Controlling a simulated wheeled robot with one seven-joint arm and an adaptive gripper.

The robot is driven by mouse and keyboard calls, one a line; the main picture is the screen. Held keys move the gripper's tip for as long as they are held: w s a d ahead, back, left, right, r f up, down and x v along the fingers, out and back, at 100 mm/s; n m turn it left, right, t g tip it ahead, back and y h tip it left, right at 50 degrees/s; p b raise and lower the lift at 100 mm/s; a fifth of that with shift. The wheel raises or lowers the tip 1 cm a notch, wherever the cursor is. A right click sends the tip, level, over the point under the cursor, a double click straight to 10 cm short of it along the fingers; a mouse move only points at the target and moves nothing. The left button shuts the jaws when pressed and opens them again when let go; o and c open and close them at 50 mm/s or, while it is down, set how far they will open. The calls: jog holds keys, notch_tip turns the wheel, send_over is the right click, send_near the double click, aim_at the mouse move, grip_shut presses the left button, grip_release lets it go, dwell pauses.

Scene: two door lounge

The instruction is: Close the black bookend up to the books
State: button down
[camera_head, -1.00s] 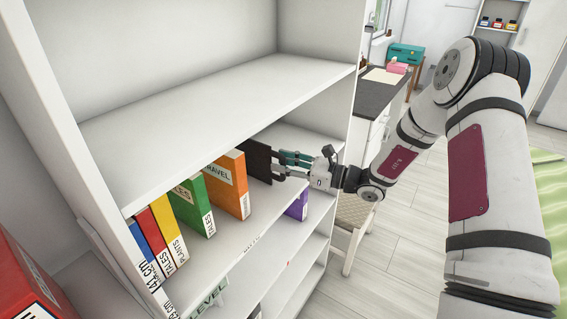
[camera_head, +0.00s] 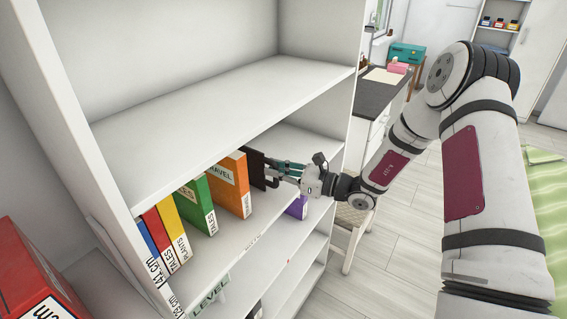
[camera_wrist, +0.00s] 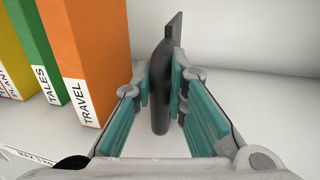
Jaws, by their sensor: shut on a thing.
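The black bookend (camera_head: 257,169) stands on the middle shelf, just right of the orange TRAVEL book (camera_head: 232,184). It also shows in the wrist view (camera_wrist: 160,92), upright and edge-on, with a narrow gap to the orange book (camera_wrist: 88,55). My gripper (camera_head: 270,178) is shut on the bookend, its teal fingers on both sides of it. To the left stand the green TALES book (camera_head: 197,204), a yellow PLANTS book (camera_head: 171,228), a red book (camera_head: 158,236) and a blue book (camera_head: 148,245). The bookend's base is partly hidden.
The white shelf board (camera_head: 230,245) is bare in front of the books. An upper shelf (camera_head: 220,115) lies overhead and the side panel (camera_head: 350,95) is at right. A purple book (camera_head: 297,207) stands on a lower shelf. A chair (camera_head: 350,235) is beside the bookcase.

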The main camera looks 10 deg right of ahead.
jog(key=shift+s+a, duration=0.5)
jog(key=c, duration=1.6)
grip_release()
jog(key=shift+o, duration=0.2)
jog(key=shift+d, duration=0.1)
jog(key=v, duration=1.2)
